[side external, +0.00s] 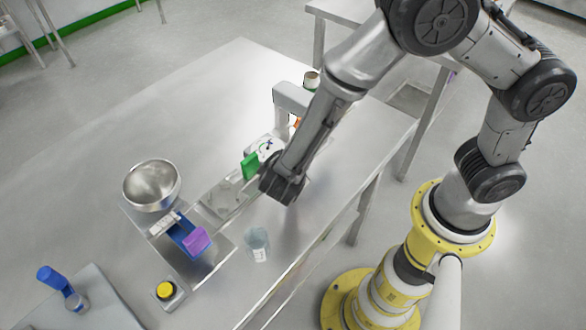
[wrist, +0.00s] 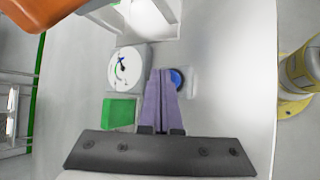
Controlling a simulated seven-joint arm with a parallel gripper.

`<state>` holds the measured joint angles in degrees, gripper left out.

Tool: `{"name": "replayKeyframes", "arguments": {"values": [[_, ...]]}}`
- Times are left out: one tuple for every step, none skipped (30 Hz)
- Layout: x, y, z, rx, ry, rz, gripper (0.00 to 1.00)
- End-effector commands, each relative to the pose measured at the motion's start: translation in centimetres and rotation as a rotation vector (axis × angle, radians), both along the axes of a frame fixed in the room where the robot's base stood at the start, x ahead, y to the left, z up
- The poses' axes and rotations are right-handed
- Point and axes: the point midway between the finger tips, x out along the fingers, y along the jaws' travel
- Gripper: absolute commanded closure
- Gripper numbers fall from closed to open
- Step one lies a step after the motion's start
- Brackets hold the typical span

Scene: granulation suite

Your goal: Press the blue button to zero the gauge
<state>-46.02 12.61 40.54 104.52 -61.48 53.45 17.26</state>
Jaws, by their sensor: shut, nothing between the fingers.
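The blue button (wrist: 178,79) shows in the wrist view just right of my fingertips, its left part covered by the right finger. My gripper (wrist: 161,71) is shut and empty, its two fingers side by side. I cannot tell whether the tips touch the button. The white gauge (wrist: 128,70) with a round dial and dark needle lies just left of the fingers. In the side external view the gauge (side external: 266,145) shows beyond my wrist, while the button and my fingertips are hidden by the arm.
A green block (wrist: 118,113) lies close by the gauge, left of my fingers. A white upright stand (side external: 290,93) rises behind. A steel bowl (side external: 151,184), purple block (side external: 197,240), clear cup (side external: 257,244) and yellow button box (side external: 167,292) stand nearer the front.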

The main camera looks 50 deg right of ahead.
Motion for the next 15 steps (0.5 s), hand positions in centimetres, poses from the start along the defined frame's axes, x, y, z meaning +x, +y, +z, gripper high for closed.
{"name": "replayKeyframes", "arguments": {"values": [[0.00, 0.00, -0.08, 0.000, 0.000, 0.000, 1.00], [0.00, -0.01, -0.11, 0.000, 0.000, 0.000, 1.00], [0.00, 0.00, -0.16, 0.000, 0.000, 0.000, 1.00], [-0.01, 0.00, -0.19, 0.000, 0.000, 0.000, 1.00], [-0.01, 0.00, -0.22, 0.000, 0.000, 0.000, 1.00], [0.00, -0.01, -0.27, 0.000, 0.000, 0.000, 1.00], [-0.01, -0.01, -0.30, 0.000, 0.000, 0.000, 1.00], [-0.01, -0.01, -0.33, 0.000, 0.000, 0.000, 1.00], [-0.01, -0.01, -0.37, 0.000, 0.000, 0.000, 1.00], [0.00, -0.01, -0.41, 0.000, 0.000, 0.000, 1.00], [-0.01, 0.00, -0.44, 0.000, 0.000, 0.000, 1.00], [0.00, -0.01, -0.49, 0.000, 0.000, 0.000, 1.00], [-0.01, 0.00, -0.52, 0.000, 0.000, 0.000, 1.00], [-0.01, -0.01, -0.55, 0.000, 0.000, 0.000, 1.00], [-0.01, 0.00, -0.60, 0.000, 0.000, 0.000, 1.00]]}}
